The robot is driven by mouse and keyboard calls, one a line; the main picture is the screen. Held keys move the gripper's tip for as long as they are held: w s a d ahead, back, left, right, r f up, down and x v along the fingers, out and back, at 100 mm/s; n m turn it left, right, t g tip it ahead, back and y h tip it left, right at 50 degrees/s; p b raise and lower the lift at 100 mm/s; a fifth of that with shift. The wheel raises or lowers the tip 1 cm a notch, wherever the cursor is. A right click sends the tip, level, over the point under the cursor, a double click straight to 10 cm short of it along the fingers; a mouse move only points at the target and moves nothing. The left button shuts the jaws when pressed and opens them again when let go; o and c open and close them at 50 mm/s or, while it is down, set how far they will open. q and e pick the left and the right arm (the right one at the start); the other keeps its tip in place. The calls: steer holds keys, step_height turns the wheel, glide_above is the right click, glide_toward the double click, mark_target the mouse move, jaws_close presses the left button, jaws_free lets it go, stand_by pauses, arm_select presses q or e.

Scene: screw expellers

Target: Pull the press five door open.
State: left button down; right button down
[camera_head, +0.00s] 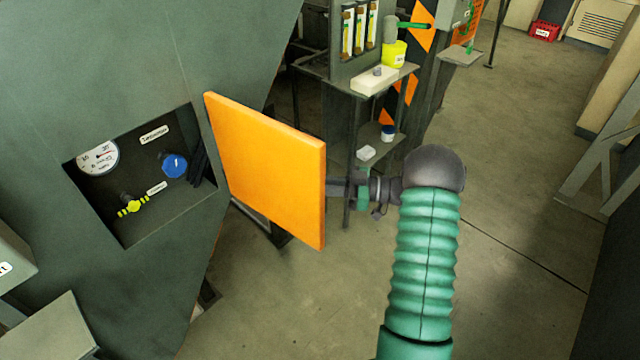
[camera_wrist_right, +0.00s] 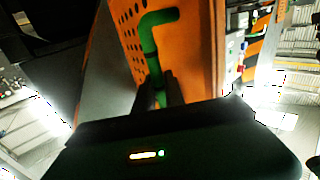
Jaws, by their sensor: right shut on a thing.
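The orange press door (camera_head: 268,172) stands swung out from the dark green press wall, so the recess (camera_head: 140,235) behind it is uncovered. The recess holds a gauge (camera_head: 98,157), a blue dial (camera_head: 174,165) and a yellow valve handle (camera_head: 132,207). My right gripper (camera_head: 345,187) is at the outer side of the door, its fingertips hidden behind the door edge in the head view. In the right wrist view my right gripper (camera_wrist_right: 160,92) is shut on the green door handle (camera_wrist_right: 153,48), against the orange perforated panel. My left gripper is not in view.
Behind the door stands a shelf rack (camera_head: 372,110) with a yellow cup (camera_head: 394,53) and a white block (camera_head: 376,80). An orange and black striped panel (camera_head: 420,25) is beside it. The floor (camera_head: 510,215) to the right is mostly clear. A red crate (camera_head: 544,31) lies far back.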

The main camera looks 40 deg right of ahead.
steer(key=c, duration=1.8)
jaws_free()
steer(key=o, duration=0.4)
steer(key=shift+w, duration=0.2)
steer(key=shift+s, duration=0.1)
steer(key=b+v, duration=0.1)
steer(key=v, duration=1.5)
steer(key=shift+s+d, duration=0.2)
steer(key=shift+d, duration=0.2)
steer(key=shift+f, duration=0.15)
